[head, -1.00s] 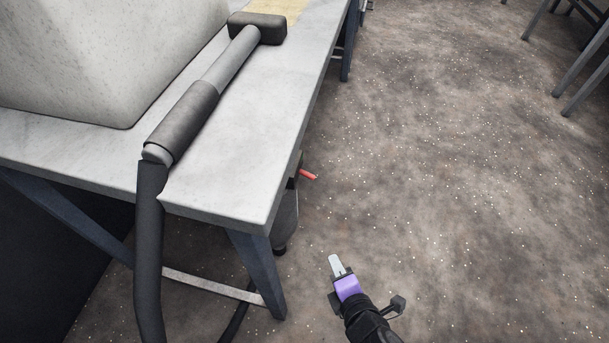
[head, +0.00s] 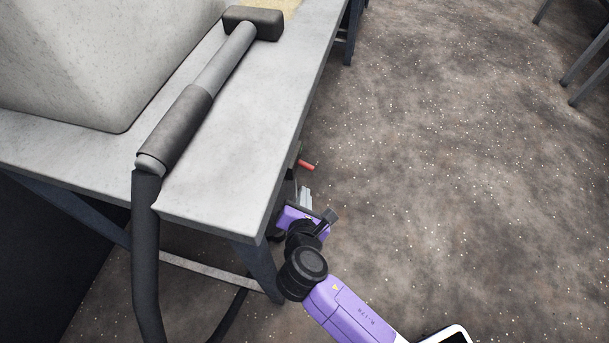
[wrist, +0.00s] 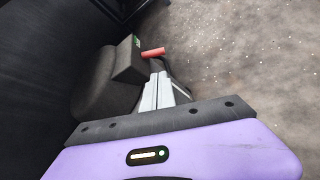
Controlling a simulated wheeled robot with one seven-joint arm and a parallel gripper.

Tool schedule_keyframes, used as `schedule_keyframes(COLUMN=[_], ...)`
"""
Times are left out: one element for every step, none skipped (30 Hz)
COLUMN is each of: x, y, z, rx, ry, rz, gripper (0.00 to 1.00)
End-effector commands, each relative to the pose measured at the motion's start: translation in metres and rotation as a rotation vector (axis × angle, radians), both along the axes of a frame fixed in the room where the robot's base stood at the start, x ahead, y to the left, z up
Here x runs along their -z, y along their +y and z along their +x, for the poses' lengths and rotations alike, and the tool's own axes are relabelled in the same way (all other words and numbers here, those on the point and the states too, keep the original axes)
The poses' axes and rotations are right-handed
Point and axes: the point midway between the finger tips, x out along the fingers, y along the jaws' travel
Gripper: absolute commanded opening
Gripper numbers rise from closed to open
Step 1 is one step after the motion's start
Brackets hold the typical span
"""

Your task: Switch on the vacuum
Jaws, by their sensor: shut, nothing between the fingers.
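The vacuum's dark body (wrist: 105,85) stands under the table in the wrist view, with a dark box (wrist: 128,62) on it that has a small green patch (wrist: 137,41). A red handle or lever (wrist: 153,53) sticks out beside the box; it also shows past the table edge in the head view (head: 306,165). My gripper (head: 306,190) is beside the table's near right leg, below the tabletop, and hides part of the vacuum. In the wrist view my fingers (wrist: 161,80) are together and empty, pointing toward the red handle. I cannot tell whether they touch it.
A grey table (head: 240,150) fills the left, with a dark leg (head: 262,272) close to my arm. A vacuum hose (head: 147,260) hangs over its front edge from a tube with a dark nozzle (head: 253,22).

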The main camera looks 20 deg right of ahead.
Motion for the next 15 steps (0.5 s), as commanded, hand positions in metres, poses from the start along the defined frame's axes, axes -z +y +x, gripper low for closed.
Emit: schedule_keyframes(x=[0.001, 0.002, 0.004, 0.006, 0.008, 0.011, 0.014, 0.017, 0.02, 0.023, 0.026, 0.029, 0.031, 0.034, 0.036], y=[-0.001, -0.001, -0.002, -0.003, -0.004, -0.006, -0.008, -0.01, -0.012, -0.014, -0.016, -0.018, -0.019, -0.021, -0.024], z=[0.001, 0.003, 0.005, 0.007, 0.01, 0.015, 0.019, 0.023, 0.029, 0.034, 0.038, 0.044, 0.049, 0.052, 0.058], rx=[0.0, 0.001, 0.001, 0.002, 0.002, 0.003, 0.004, 0.003, 0.002, 0.003, 0.003, 0.002, 0.002, 0.003, 0.003], ry=[0.0, -0.001, -0.001, 0.0, -0.001, -0.001, -0.001, -0.001, -0.002, -0.001, -0.001, -0.002, -0.002, -0.001, -0.001], rz=[0.001, 0.0, 0.0, 0.0, 0.001, 0.002, 0.002, 0.003, 0.002, 0.003, 0.003, 0.003, 0.003, 0.003, 0.003], gripper=[0.0, 0.0, 0.0, 0.0, 0.0, 0.0, 0.0, 0.0, 0.0, 0.0, 0.0, 0.0, 0.0, 0.0, 0.0])
